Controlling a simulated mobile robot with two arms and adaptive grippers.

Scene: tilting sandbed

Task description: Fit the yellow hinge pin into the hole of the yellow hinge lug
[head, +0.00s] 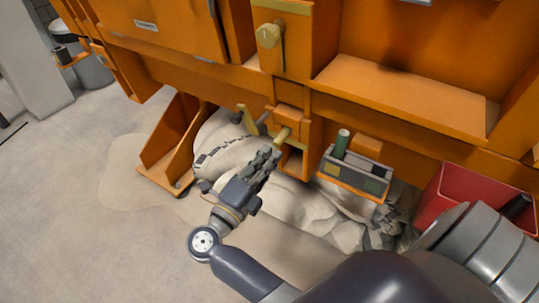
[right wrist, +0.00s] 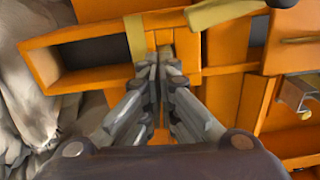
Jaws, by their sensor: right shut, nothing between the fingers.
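My right gripper (head: 274,151) is shut and empty, its fingertips close to the orange frame at the middle of the machine. A slim yellow bar (head: 283,134) shows just beyond the tips; a second yellow bar (head: 246,117) leans to its left. A yellow knobbed piece (head: 270,37) is on the orange housing above. I cannot tell for sure which is the hinge pin or the lug; no hole shows clearly. In the right wrist view the closed tips (right wrist: 159,57) are just right of a yellow strip (right wrist: 135,38); another yellow piece (right wrist: 224,12) is at upper right. My left gripper is not in view.
Orange machine walls and a shelf (head: 400,95) overhang the work spot. A grey tray (head: 355,175) with a green cylinder (head: 342,143) stands right of the gripper. A red bin (head: 456,190) is farther right. Pale sand bags or covering lie below; the floor at left is clear.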

